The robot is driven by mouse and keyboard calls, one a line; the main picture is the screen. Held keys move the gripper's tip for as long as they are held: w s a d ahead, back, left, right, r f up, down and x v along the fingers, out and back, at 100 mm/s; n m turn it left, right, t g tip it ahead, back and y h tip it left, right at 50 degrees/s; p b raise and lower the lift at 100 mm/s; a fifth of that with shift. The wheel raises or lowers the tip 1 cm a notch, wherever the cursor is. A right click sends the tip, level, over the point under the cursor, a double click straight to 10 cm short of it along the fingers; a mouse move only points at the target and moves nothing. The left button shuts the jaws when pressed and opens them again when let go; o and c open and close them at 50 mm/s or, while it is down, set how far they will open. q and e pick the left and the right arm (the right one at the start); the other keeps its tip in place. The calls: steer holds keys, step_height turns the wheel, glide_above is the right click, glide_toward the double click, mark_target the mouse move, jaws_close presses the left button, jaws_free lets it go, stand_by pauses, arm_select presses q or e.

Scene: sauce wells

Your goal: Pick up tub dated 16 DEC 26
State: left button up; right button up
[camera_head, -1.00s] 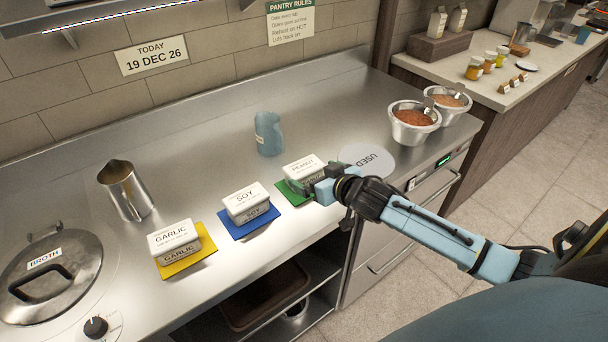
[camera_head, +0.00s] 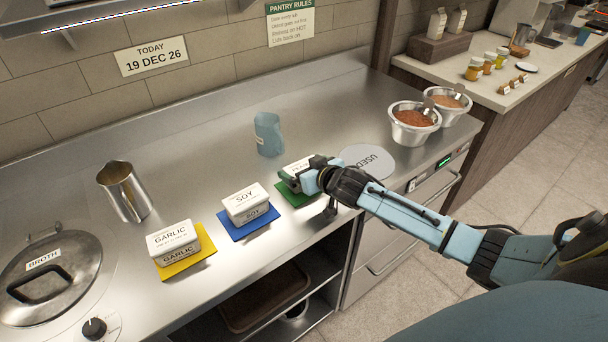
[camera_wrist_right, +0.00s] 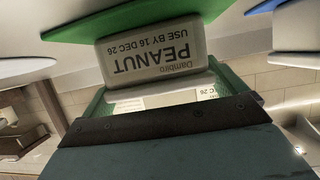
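The peanut tub (camera_head: 296,165) sits on the green mat (camera_head: 294,200), mostly hidden by my right gripper (camera_head: 303,178). In the right wrist view the tub (camera_wrist_right: 152,62) appears upside down, its label reading PEANUT, USE BY 16 DEC 26. My right gripper's green-padded fingers (camera_wrist_right: 165,98) lie on either side of the tub and look open; a firm squeeze does not show. The soy tub (camera_head: 245,203) stands on the blue mat (camera_head: 236,232), and the garlic tub (camera_head: 173,243) on the yellow mat (camera_head: 203,264). Their dates are too small to read. My left gripper is not in view.
A grey disc marked USED (camera_head: 368,160) lies right of the peanut tub. A blue jug (camera_head: 268,134) stands behind, and metal bowls (camera_head: 412,130) stand at the right. A metal pitcher (camera_head: 125,190) and broth lid (camera_head: 70,262) are at left. A sign (camera_head: 151,56) reads TODAY 19 DEC 26.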

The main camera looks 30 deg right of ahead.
steer(key=c, duration=0.7)
steer(key=shift+r, duration=0.15)
steer(key=shift+c, duration=0.2)
